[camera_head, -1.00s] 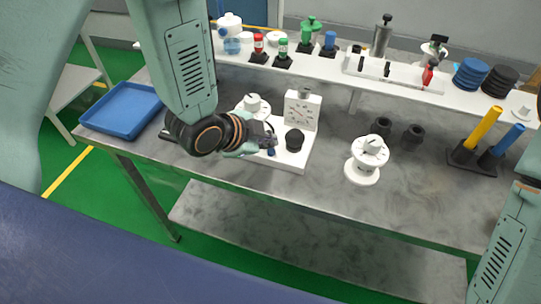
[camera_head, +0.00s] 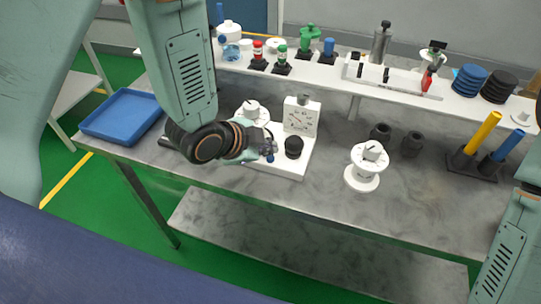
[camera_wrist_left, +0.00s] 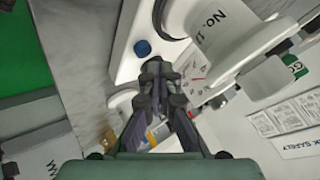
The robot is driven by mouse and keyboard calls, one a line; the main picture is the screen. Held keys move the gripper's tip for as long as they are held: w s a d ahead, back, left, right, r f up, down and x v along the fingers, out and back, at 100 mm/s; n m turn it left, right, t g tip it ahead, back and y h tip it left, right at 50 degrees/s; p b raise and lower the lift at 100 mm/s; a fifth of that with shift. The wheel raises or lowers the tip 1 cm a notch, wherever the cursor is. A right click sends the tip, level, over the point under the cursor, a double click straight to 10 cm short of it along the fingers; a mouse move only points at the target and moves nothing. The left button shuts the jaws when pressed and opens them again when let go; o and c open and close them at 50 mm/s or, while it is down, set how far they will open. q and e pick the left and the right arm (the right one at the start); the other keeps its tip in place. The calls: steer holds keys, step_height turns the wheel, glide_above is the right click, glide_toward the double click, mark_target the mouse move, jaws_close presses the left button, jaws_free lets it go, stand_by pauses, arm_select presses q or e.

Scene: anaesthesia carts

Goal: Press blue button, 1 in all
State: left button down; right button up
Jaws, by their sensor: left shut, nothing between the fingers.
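The blue button (camera_wrist_left: 142,48) is a small round cap on a white panel (camera_head: 280,170), which also carries a black knob (camera_head: 294,147) and a square dial gauge (camera_head: 301,116). In the left wrist view the button lies just beyond and slightly left of my left fingertips (camera_wrist_left: 157,70); a small gap shows in the picture. In the head view my left gripper (camera_head: 266,149) is over the left part of the panel, shut and empty, and the blue button (camera_head: 270,158) shows small beside its tips. Whether they touch cannot be told. My right gripper is out of view.
A white round dial unit (camera_head: 251,112) stands behind my left gripper. A blue tray (camera_head: 122,116) sits at the table's left end. A white knobbed stand (camera_head: 363,172) is to the right. The shelf behind holds several bottles and fittings. The table front is clear.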

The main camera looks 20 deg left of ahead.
mark_target(268, 159)
arm_select(q)
steer(key=shift+f, duration=0.2)
stand_by(0.3)
steer(key=shift+f, duration=0.25)
steer(key=shift+f+b, duration=0.55)
steer(key=shift+b, duration=0.1)
stand_by(0.7)
stand_by(0.3)
steer(key=shift+r+p, duration=0.9)
steer(key=shift+r, duration=0.1)
step_height(268, 159, up, 5)
steer(key=p, duration=0.4)
steer(key=shift+p, duration=0.3)
steer(key=shift+f, duration=0.15)
